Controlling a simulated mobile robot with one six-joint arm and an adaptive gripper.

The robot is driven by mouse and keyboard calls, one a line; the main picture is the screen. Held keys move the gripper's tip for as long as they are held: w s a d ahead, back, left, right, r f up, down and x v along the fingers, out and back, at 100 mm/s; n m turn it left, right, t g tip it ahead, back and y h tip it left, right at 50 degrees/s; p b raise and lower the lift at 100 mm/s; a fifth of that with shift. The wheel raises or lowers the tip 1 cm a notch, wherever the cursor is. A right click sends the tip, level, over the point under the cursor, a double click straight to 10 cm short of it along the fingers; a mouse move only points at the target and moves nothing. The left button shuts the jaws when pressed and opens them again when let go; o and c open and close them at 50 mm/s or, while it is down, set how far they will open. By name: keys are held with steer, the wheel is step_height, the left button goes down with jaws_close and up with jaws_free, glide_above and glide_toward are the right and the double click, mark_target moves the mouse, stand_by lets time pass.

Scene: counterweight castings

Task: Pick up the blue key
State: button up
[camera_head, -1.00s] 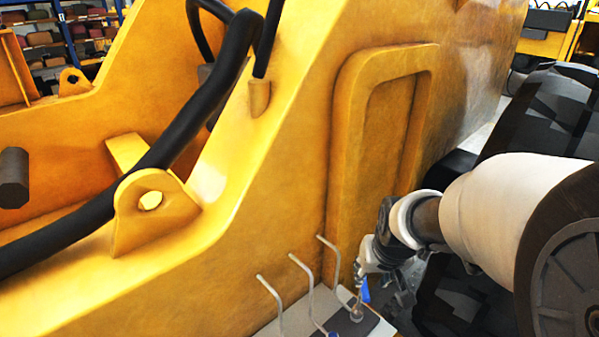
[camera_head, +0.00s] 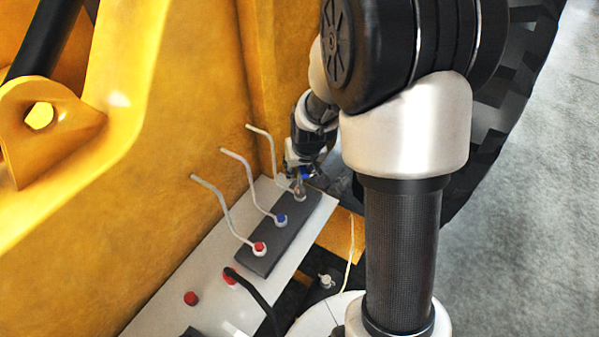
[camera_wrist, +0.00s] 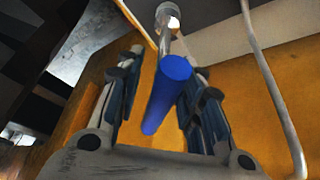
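A blue cylindrical key handle (camera_wrist: 168,90) sits on a thin metal shaft. The shaft's far end is at a pale round fitting (camera_wrist: 168,14). In the wrist view the handle lies between the two fingers of my gripper (camera_wrist: 165,95). The fingers are apart, with a gap to the left finger; the handle overlaps the right finger's edge, and I cannot tell whether they touch. In the head view my gripper (camera_head: 308,168) is at the far end of a dark strip (camera_head: 268,250), and a small blue patch of the key (camera_head: 306,175) shows there, partly hidden by it.
Three bent pale rods (camera_head: 235,215) rise along the strip, close to the gripper's left. A blue knob (camera_head: 281,219) and red knobs (camera_head: 259,247) stand nearer. A yellow casting wall (camera_head: 190,130) borders the left. A black cable (camera_head: 255,295) crosses the white panel (camera_head: 205,270).

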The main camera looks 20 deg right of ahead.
mark_target(300, 191)
steer(key=x, duration=0.3)
steer(key=shift+w+f+b, duration=0.1)
steer(key=shift+f+b, duration=0.1)
steer(key=shift+b, duration=0.15)
steer(key=shift+c, duration=0.2)
jaws_close()
